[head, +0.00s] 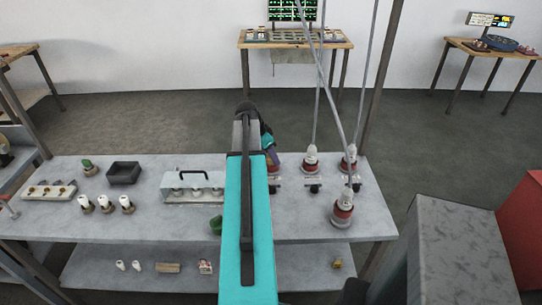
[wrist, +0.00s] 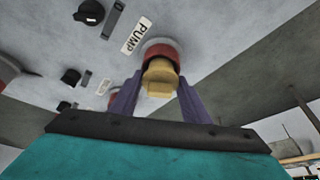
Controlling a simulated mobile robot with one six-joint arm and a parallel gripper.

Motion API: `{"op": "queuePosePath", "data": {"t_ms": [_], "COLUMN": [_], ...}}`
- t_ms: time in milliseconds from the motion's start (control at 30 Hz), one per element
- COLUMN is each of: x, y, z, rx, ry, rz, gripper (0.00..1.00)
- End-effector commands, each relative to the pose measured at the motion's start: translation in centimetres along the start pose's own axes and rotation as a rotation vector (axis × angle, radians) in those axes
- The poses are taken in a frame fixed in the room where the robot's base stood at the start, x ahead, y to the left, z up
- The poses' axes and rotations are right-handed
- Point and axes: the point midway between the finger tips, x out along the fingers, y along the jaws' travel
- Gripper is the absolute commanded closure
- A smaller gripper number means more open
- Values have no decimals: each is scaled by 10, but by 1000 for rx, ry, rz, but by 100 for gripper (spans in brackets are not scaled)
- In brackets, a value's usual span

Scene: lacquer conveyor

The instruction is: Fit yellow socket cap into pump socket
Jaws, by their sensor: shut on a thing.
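In the wrist view my gripper (wrist: 160,84) has its two purple fingers shut on the yellow socket cap (wrist: 160,75). The cap is in line with the red pump socket (wrist: 161,50), which has a pale ring around it. The cap overlaps the socket's near side in this view. I cannot tell whether it touches the socket or sits in it. A white label reading PUMP (wrist: 137,36) lies beside the socket. In the head view my teal arm hides most of this spot, and the cap cannot be made out.
Red-based fittings with white tops (head: 311,160) (head: 342,210) stand right of my arm, with cables rising from some. A white handled rack (head: 194,187), a dark tray (head: 124,173) and several small white-topped parts (head: 104,203) are on the grey table (head: 150,224) to the left.

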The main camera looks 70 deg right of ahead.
Motion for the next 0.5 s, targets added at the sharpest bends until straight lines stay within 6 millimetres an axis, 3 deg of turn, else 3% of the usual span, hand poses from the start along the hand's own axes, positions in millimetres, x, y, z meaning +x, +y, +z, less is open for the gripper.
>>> {"op": "queuePosePath", "data": {"t_ms": [33, 67, 200, 500], "x": [2, 2, 2, 1], "y": [0, 0, 0, 0], "z": [1, 1, 1, 1], "rx": [0, 0, 0, 0], "ry": [-1, -1, -1, -1], "rz": [0, 0, 1, 0], "gripper": [79, 56, 36, 36]}}
